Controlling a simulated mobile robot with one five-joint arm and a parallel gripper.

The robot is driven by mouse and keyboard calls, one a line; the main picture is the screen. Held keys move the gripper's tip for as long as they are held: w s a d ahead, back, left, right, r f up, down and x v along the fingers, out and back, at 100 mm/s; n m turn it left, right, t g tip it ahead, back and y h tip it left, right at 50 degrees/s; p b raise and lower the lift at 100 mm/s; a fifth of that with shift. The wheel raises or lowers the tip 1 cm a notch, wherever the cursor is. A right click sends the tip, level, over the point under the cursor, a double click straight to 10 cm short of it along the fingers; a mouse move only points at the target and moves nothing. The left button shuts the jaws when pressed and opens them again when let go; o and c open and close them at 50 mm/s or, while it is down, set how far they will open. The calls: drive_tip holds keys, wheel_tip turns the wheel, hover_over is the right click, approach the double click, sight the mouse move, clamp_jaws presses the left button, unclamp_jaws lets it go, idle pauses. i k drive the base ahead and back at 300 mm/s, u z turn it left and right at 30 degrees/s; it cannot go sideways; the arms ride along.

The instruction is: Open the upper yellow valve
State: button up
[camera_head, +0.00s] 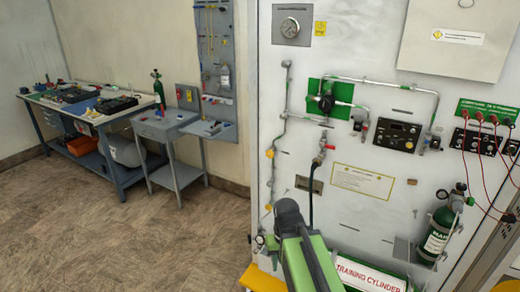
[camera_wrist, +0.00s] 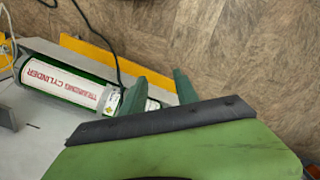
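The upper yellow valve (camera_head: 269,153) is a small yellow fitting on the left pipe of the white panel, in the head view. A second, lower yellow fitting (camera_head: 268,207) sits below it on the same pipe. Neither yellow fitting shows in the wrist view.
The training cylinder (camera_wrist: 65,88) lies low beside the fingers, with a yellow edge (camera_wrist: 95,58) and dark hose near it. A small green cylinder (camera_head: 437,238) is on the panel's right. Tables (camera_head: 165,128) stand far left; the floor (camera_head: 150,235) before them is clear.

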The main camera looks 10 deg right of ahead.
sight(270, 154)
drive_tip(key=i, duration=0.55)
drive_tip(key=u, duration=5.25)
drive_tip(key=i, duration=0.1)
drive_tip(key=z, duration=2.9)
drive_tip(key=k, duration=0.35)
drive_tip(key=z, duration=0.35)
drive_tip(key=i, duration=0.35)
drive_tip(key=u, duration=0.2)
